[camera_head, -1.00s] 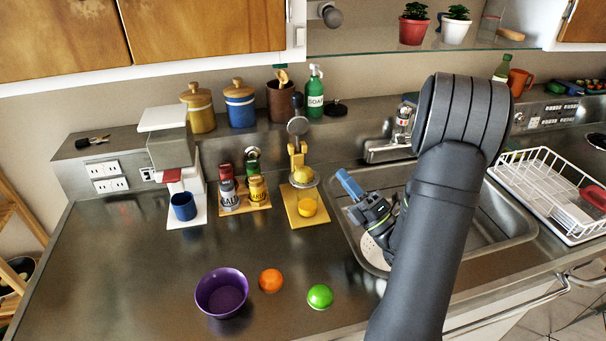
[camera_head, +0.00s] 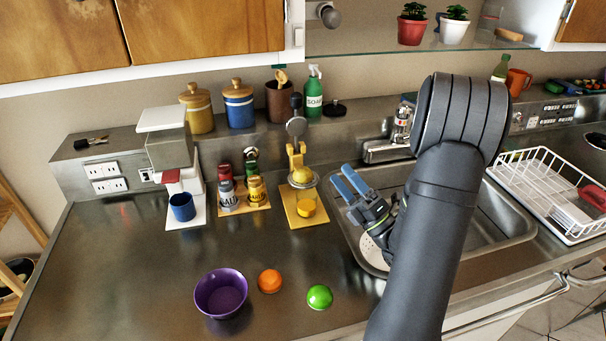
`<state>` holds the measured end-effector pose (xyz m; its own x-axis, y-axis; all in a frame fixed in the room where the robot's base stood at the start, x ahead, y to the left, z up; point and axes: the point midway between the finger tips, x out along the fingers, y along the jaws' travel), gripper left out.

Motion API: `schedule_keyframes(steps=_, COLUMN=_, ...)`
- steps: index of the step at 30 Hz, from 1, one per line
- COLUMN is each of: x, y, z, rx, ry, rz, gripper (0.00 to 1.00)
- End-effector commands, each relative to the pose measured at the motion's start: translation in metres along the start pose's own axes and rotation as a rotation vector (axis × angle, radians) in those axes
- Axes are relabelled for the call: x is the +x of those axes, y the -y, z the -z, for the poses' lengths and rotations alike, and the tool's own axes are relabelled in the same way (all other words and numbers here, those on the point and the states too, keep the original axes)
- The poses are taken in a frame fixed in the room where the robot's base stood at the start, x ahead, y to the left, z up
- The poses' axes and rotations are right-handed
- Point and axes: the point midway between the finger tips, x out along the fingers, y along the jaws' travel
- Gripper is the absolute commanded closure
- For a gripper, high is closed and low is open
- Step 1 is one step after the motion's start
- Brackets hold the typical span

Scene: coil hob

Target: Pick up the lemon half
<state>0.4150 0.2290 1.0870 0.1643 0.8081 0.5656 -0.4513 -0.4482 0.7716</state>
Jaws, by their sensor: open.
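A yellow rounded piece that looks like the lemon half (camera_head: 302,176) sits in the bowl of the yellow juicer press (camera_head: 296,152), below its raised grey head. My gripper (camera_head: 342,178) is open and empty, its two blue fingers apart and pointing up and left. It is to the right of the juicer, over the left side of the sink, and touches neither. A small yellow round thing (camera_head: 307,208) stands on the front of the juicer's board; I cannot tell whether it is a cup or fruit.
A purple bowl (camera_head: 221,294), an orange (camera_head: 270,281) and a green lime (camera_head: 320,297) are at the front of the counter. Shakers (camera_head: 228,193) and a coffee machine (camera_head: 170,155) stand left of the juicer. The counter between the juicer and the bowl is clear.

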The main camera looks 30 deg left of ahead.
Motion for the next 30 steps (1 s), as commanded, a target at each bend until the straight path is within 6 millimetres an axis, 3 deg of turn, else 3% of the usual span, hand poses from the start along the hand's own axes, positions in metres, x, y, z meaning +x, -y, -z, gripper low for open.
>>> schedule_keyframes(steps=4, x=0.008, y=0.013, z=-0.007, rx=-0.01, ry=0.003, rz=0.051, gripper=0.23)
schedule_keyframes(steps=8, x=0.025, y=0.044, z=-0.025, rx=-0.027, ry=0.024, rz=0.184, gripper=0.23)
schedule_keyframes(steps=12, x=0.044, y=0.085, z=-0.055, rx=-0.039, ry=0.083, rz=0.366, gripper=0.23)
schedule_keyframes(steps=18, x=0.064, y=0.13, z=-0.102, rx=-0.032, ry=0.213, rz=0.606, gripper=0.23)
schedule_keyframes(steps=24, x=0.077, y=0.158, z=-0.144, rx=0.016, ry=0.38, rz=0.82, gripper=0.23)
schedule_keyframes(steps=30, x=0.085, y=0.171, z=-0.173, rx=0.107, ry=0.565, rz=1.007, gripper=0.23)
